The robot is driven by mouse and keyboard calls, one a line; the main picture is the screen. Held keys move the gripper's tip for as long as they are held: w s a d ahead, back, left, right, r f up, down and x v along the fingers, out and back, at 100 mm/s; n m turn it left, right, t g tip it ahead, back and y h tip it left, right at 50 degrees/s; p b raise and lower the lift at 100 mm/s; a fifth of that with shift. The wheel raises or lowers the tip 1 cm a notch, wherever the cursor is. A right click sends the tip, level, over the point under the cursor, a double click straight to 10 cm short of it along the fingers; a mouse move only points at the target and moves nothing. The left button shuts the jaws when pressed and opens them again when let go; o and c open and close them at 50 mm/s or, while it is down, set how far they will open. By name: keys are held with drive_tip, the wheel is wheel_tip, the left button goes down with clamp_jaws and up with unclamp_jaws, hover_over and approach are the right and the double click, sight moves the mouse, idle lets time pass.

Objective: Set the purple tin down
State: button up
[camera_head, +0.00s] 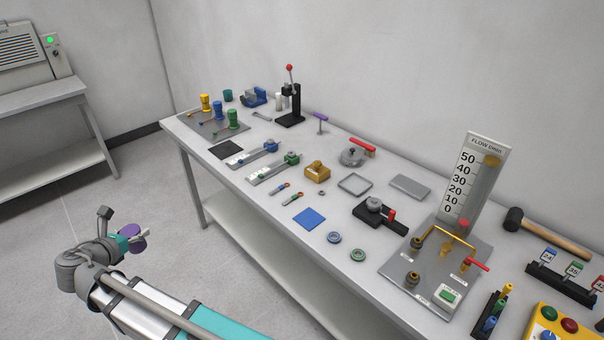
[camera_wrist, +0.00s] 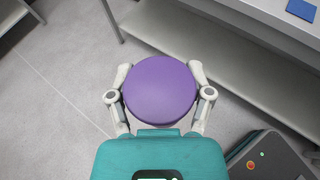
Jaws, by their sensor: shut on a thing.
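The purple tin (camera_wrist: 160,90) is round with a flat purple top. My gripper (camera_wrist: 160,84) is shut on it, with one finger against each side. In the head view the tin (camera_head: 133,238) shows at the end of my arm, partly hidden by my gripper (camera_head: 128,236). It is held over the grey floor, left of the long table (camera_head: 258,197) and apart from it. The tin's underside is hidden.
The table holds many items: a dark square mat (camera_head: 225,150), a blue square mat (camera_head: 309,218), a grey tray frame (camera_head: 355,184), a grey plate (camera_head: 410,187) and a flow stand (camera_head: 474,180). Bare table lies around the blue mat. A second table (camera_head: 40,97) stands far left.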

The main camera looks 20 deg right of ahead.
drive_tip(key=shift+w+d, duration=0.15)
drive_tip(key=shift+w, duration=0.2)
drive_tip(key=shift+d, duration=0.15)
drive_tip(key=w+d+m+g+h, duration=0.1)
drive_tip(key=w+d, duration=0.3)
drive_tip(key=d, duration=0.8)
drive_tip(key=w+d+m+g+h, duration=0.1)
drive_tip(key=w+d, duration=0.3)
drive_tip(key=d, duration=0.7)
drive_tip(key=w+d+m+g+h, duration=0.1)
drive_tip(key=w+d, duration=0.3)
drive_tip(key=d, duration=0.8)
drive_tip(key=s+d+m, duration=0.1)
drive_tip(key=s+d, duration=0.1)
drive_tip(key=d, duration=1)
drive_tip(key=s+d+r+m+g+h+p, duration=0.1)
drive_tip(key=s+d, duration=0.2)
drive_tip(key=d, duration=0.9)
drive_tip(key=s+d+g, duration=0.1)
drive_tip(key=s+d, duration=0.2)
drive_tip(key=d, duration=0.9)
drive_tip(key=shift+s+d+r+m+h, duration=0.2)
drive_tip(key=shift+d+m+h, duration=0.2)
drive_tip(key=shift+w, duration=0.1)
